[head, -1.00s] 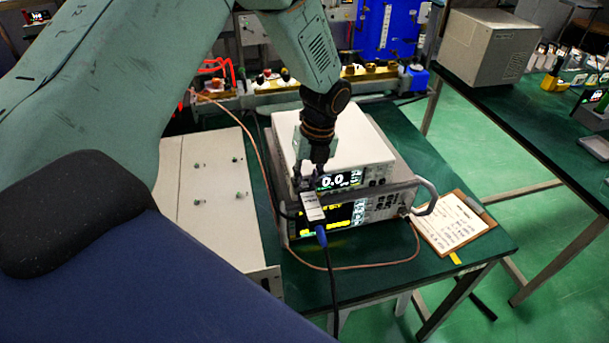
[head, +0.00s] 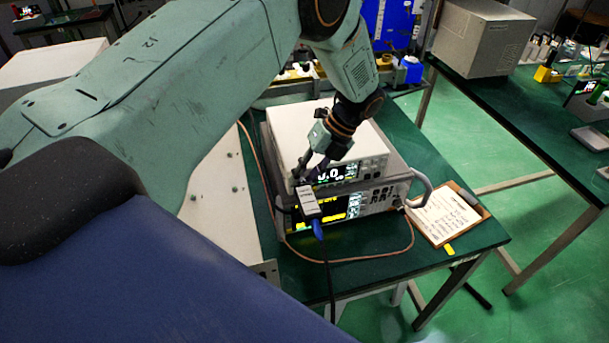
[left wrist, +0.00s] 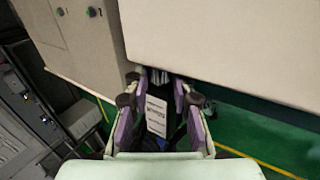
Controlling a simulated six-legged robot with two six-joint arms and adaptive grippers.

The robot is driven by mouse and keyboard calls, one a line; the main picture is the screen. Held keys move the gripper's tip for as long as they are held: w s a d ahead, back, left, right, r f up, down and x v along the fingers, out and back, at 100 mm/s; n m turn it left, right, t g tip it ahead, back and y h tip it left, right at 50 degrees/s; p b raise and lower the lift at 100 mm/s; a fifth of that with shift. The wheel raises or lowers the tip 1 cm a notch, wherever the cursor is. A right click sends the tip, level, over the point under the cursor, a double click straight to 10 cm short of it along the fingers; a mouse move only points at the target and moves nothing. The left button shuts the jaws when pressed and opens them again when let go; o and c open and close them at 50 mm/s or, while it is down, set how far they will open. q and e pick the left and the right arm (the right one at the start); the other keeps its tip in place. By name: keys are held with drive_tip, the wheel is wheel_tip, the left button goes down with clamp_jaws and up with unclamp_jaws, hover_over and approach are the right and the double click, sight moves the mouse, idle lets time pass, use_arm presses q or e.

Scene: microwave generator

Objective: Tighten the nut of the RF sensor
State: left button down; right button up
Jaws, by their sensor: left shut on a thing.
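The RF sensor (head: 308,203) is a dark block with a white label, tilted in front of the stacked instruments. A blue plug (head: 318,229) and a dark cable are at its lower end. My left gripper (head: 303,181) is shut at the sensor's upper end, by the instrument fronts. Its fingers hide the nut there. In the left wrist view, the sensor's white label (left wrist: 157,116) shows between the purple-padded fingers of my left gripper (left wrist: 159,80). A small silvery part shows between the tips, too small to make out. My right gripper is not in view.
A white power meter (head: 318,131) with a lit display sits on a wider instrument (head: 382,203) with handles. A thin copper-coloured cable (head: 385,255) loops over the green table. A clipboard (head: 447,216) lies to the right. A large pale box (head: 220,200) stands left.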

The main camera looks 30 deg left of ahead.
use_arm(q)
drive_tip(key=c, duration=1.1)
unclamp_jaws()
drive_tip(key=v, duration=1.2)
drive_tip(key=shift+a, duration=0.1)
drive_tip(key=shift+s, duration=0.1)
